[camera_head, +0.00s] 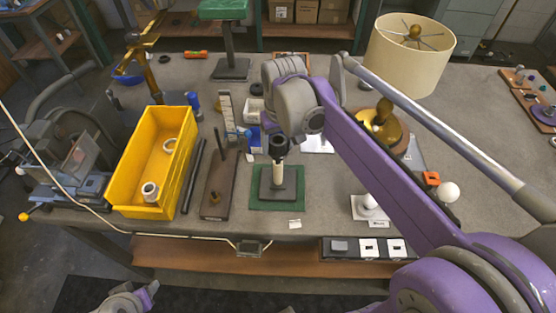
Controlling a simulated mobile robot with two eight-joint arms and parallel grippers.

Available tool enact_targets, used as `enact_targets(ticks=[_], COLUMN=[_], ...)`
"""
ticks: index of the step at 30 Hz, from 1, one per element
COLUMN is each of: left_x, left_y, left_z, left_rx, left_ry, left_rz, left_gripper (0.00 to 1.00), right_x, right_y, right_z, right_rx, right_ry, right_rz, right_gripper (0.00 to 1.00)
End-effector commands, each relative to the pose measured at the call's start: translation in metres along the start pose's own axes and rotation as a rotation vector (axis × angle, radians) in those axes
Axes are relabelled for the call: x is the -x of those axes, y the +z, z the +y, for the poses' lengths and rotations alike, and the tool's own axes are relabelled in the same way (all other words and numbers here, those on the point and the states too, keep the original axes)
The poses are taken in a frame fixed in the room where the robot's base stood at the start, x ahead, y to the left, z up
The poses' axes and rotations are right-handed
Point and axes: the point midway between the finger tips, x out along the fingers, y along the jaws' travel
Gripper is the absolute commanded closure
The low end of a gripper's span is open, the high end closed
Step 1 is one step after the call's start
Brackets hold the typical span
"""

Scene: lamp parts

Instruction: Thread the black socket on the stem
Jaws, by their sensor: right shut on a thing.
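The black socket (279,146) is at the top of the pale upright stem (278,173), in line with it. The stem rises from a dark square base (291,187) on a green mat (262,203). My right gripper (277,133) points down over the stem and is shut on the socket; its fingers are mostly hidden by my own wrist. I cannot tell whether the socket's threads are engaged with the stem. A grey and purple part of my left arm (130,300) shows at the bottom left edge; its fingers cannot be made out.
A yellow bin (128,166) with white rings and a brown board with an upright rod (218,187) stand to the left. A white bulb (368,202), a brass-coloured lamp body (383,124) and a cream lampshade (408,60) are to the right. The table's front edge is near the mat.

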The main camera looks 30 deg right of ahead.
Motion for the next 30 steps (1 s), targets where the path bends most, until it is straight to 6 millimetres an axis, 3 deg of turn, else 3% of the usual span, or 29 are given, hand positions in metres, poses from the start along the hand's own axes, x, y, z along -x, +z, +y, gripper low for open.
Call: enact_targets(ticks=[30], left_x=[-0.009], left_y=[0.009], left_z=[0.000], left_rx=[0.000], left_ry=[0.000], left_rz=[-0.007], left_gripper=[0.50], right_x=[-0.017], right_y=[0.002], right_z=[0.000], right_rx=[0.000], right_ry=[0.000], right_rz=[0.000], right_gripper=[0.85])
